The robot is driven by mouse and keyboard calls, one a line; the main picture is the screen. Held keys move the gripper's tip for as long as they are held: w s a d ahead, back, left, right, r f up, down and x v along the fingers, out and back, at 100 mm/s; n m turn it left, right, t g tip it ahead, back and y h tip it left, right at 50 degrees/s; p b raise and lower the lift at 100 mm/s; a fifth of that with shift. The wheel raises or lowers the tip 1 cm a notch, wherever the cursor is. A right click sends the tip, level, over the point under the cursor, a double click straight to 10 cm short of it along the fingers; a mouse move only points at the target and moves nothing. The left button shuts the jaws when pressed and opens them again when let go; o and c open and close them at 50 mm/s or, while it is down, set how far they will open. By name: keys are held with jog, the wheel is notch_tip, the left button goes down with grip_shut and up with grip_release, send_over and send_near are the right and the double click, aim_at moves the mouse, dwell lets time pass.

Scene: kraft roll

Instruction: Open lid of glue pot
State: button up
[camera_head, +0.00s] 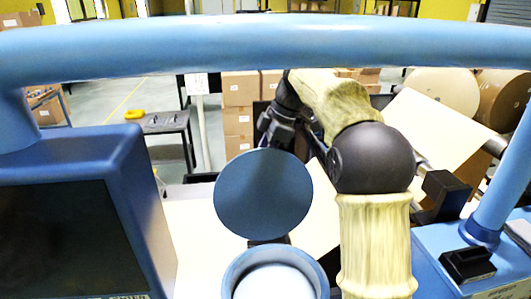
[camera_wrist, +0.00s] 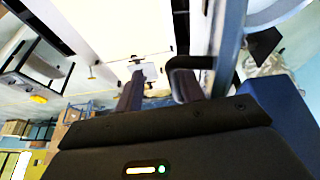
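The glue pot (camera_head: 234,281) is at the bottom middle of the head view, with pale glue showing through its open top. Its round blue lid (camera_head: 263,195) stands roughly upright at the pot's far side, its flat face towards the head camera. My gripper (camera_wrist: 157,88) is just behind the raised lid; in the head view its fingertips are hidden by the lid. In the wrist view the two dark fingers are apart, with pale background between them. A dark curved part lies by the right finger; I cannot tell whether they touch.
A blue rail (camera_head: 270,43) crosses the top of the head view. A dark screen (camera_head: 65,240) stands at left. Pale paper (camera_head: 436,125) and large kraft rolls (camera_head: 447,90) are at right. Stacked cartons (camera_head: 240,88) and a small dark table (camera_head: 165,123) are behind.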

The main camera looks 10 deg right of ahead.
jog(key=shift+r, duration=0.2)
dwell(0.3)
jog(key=v, duration=1.1)
jog(key=shift+r, duration=0.3)
jog(key=shift+s+d, duration=0.1)
jog(key=shift+s, duration=0.05)
